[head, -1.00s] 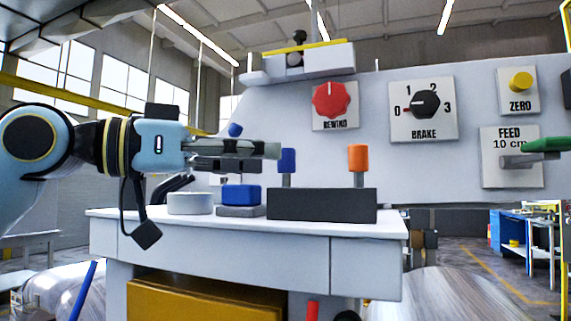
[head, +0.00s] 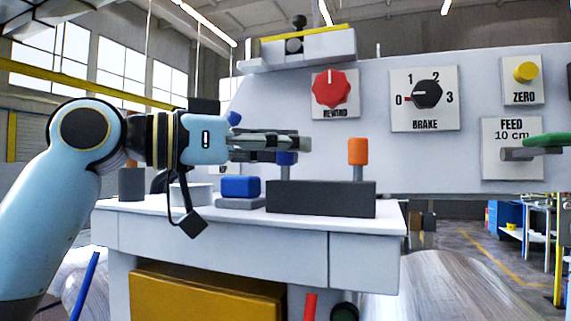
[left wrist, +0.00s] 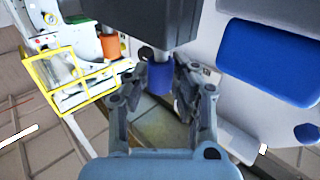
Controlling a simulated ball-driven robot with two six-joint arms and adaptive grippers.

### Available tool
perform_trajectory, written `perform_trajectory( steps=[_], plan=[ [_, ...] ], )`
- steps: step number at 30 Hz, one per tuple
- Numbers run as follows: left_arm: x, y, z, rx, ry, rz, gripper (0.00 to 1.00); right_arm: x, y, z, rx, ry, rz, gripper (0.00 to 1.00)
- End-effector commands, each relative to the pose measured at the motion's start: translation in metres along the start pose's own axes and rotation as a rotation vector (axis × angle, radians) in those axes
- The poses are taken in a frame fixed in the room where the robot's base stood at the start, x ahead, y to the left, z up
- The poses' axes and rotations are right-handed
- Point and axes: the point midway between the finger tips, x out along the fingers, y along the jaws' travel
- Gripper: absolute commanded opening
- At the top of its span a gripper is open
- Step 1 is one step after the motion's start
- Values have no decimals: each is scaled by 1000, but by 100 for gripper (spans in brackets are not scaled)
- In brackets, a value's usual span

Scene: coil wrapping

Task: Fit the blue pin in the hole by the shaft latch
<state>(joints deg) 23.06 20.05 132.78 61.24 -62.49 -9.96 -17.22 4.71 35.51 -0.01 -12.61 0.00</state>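The blue pin (head: 287,158) stands in the dark grey block (head: 320,199) on the white bench, partly hidden behind my left gripper. My left gripper (head: 303,143) reaches in from the left, level with the pin's upper part. In the left wrist view the blue pin (left wrist: 159,77) lies between the two fingers, which look apart with small gaps beside it. An orange pin (head: 358,152) stands in the block's right part. I cannot make out the hole or tell which part is the shaft latch. My right gripper is not in view.
A blue block (head: 240,187) on a grey base and a white round piece (head: 193,194) are left of the grey block. Behind rises a panel with a red rewind knob (head: 335,87) and a brake dial (head: 426,94). A green handle (head: 548,140) is at the right.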

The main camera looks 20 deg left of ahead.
Motion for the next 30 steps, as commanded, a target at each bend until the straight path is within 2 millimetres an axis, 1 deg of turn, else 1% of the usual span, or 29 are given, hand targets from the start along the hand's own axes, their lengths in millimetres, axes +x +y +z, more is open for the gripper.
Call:
perform_trajectory(
  steps=[1,3,5,26,30],
  plan=[
    [0,0,0,0,0,0,16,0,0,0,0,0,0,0],
    [0,0,0,0,0,0,6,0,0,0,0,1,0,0],
    [0,0,0,0,0,0,0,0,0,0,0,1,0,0],
    [0,0,0,0,-1,1,0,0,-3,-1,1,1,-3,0],
    [0,0,-4,2,0,1,0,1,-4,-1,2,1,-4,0]
  ],
)
